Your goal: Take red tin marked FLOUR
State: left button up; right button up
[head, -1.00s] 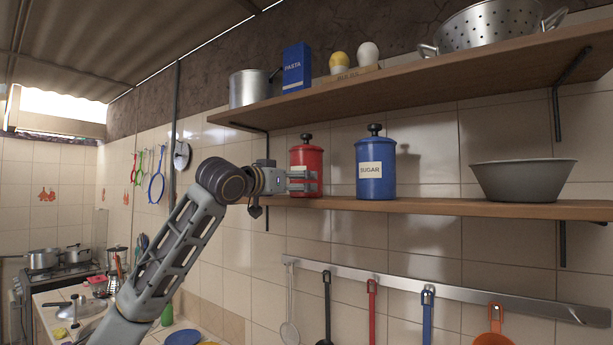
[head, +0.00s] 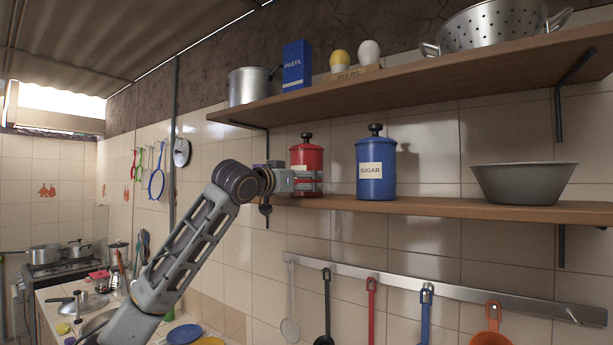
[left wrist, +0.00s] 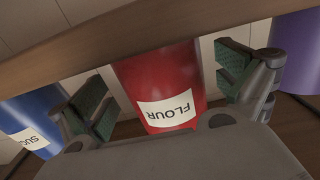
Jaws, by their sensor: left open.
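The red tin (head: 306,155) with a black knob lid stands upright on the lower shelf, left of the blue SUGAR tin (head: 376,170). In the left wrist view the red tin (left wrist: 165,79) shows its white FLOUR label, upside down in the picture. My left gripper (head: 307,182) is at the tin's lower part in the head view. In the left wrist view my left gripper (left wrist: 168,88) is open, with one green-padded finger on each side of the tin. My right gripper is not in view.
The lower shelf (head: 440,207) also holds a grey bowl (head: 523,183) at the right. The upper shelf (head: 420,82) overhangs the tins. In the left wrist view a purple object (left wrist: 296,50) stands beside the right finger, and the blue tin (left wrist: 33,118) beside the left.

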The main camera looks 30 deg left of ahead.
pick_arm(q)
jog(key=shift+w+d+p, duration=0.2)
jog(key=shift+w+p, duration=0.35)
jog(key=shift+w, duration=0.95)
jog(key=shift+c, duration=0.3)
jog(key=shift+r, duration=0.1)
jog(key=c, duration=1.2)
